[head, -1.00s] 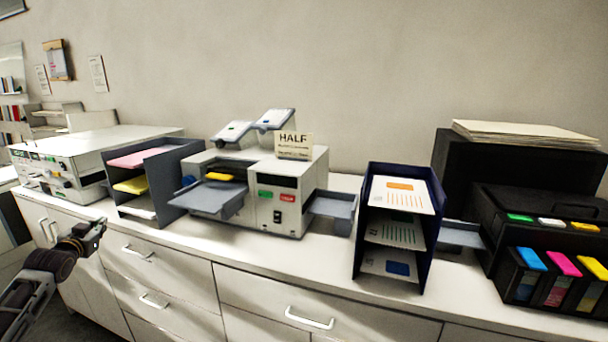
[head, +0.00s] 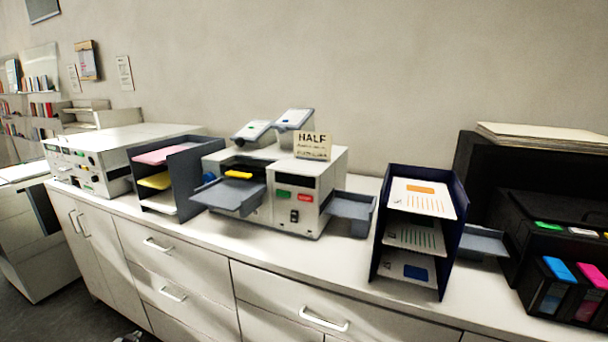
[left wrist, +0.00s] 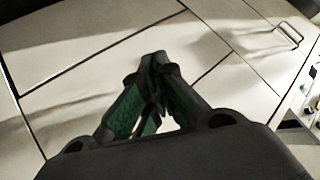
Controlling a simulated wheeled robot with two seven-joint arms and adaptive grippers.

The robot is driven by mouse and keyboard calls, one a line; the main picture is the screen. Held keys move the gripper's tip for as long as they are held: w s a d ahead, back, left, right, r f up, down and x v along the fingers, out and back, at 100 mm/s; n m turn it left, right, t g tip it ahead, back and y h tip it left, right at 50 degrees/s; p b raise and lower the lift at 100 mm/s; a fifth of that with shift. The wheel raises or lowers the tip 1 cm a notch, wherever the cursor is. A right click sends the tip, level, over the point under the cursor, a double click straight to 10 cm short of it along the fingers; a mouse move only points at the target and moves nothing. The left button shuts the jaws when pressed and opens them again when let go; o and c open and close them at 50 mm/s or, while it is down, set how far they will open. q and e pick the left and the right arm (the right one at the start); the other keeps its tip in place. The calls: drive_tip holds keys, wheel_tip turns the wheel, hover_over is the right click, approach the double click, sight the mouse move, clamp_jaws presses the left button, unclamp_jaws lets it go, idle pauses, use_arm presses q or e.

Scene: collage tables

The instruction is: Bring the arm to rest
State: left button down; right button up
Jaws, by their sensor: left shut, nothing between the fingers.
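My left gripper (left wrist: 150,92) shows in the left wrist view, with dark fingers and green inner pads. Its fingertips are together and nothing is between them. Behind it are the pale cabinet fronts (left wrist: 85,65) with dark seams and a metal handle at the upper right. In the head view the left gripper is not visible; only a small bit of something shows at the bottom edge, too little to identify. The right gripper is in neither view.
The white counter (head: 345,258) holds a grey-white machine (head: 298,205) with a HALF sign, a grey paper rack (head: 186,175), a navy paper rack (head: 376,235), another machine (head: 90,170) and a black printer (head: 520,220). Drawer handles (head: 323,320) stick out in front.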

use_arm(q)
drive_tip(key=s+d+f+g+h, duration=0.1)
drive_tip(key=s+d+f+g, duration=0.1)
drive_tip(key=s+d+f, duration=0.5)
drive_tip(key=s+d+f+m+g, duration=0.1)
drive_tip(key=s+d+f, duration=0.2)
drive_tip(key=s+f, duration=0.7)
drive_tip(key=s+d+f+g+h, duration=0.1)
drive_tip(key=s+d+f+g, duration=0.1)
drive_tip(key=s+d+f, duration=0.5)
drive_tip(key=s+d+f+g+h, duration=0.1)
drive_tip(key=s+d+f, duration=0.3)
drive_tip(key=s, duration=0.5)
drive_tip(key=s+d+f+g+h, duration=0.1)
drive_tip(key=s+d+f, duration=0.3)
drive_tip(key=s+d, duration=0.5)
drive_tip(key=s+d+f+g, duration=0.1)
drive_tip(key=s+d+f, duration=0.3)
drive_tip(key=s+d, duration=0.3)
drive_tip(key=s, duration=0.3)
drive_tip(key=shift+f+g+h, duration=0.15)
drive_tip(key=shift+g+h, duration=0.25)
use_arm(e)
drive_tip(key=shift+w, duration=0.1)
use_arm(q)
drive_tip(key=shift+s, duration=0.1)
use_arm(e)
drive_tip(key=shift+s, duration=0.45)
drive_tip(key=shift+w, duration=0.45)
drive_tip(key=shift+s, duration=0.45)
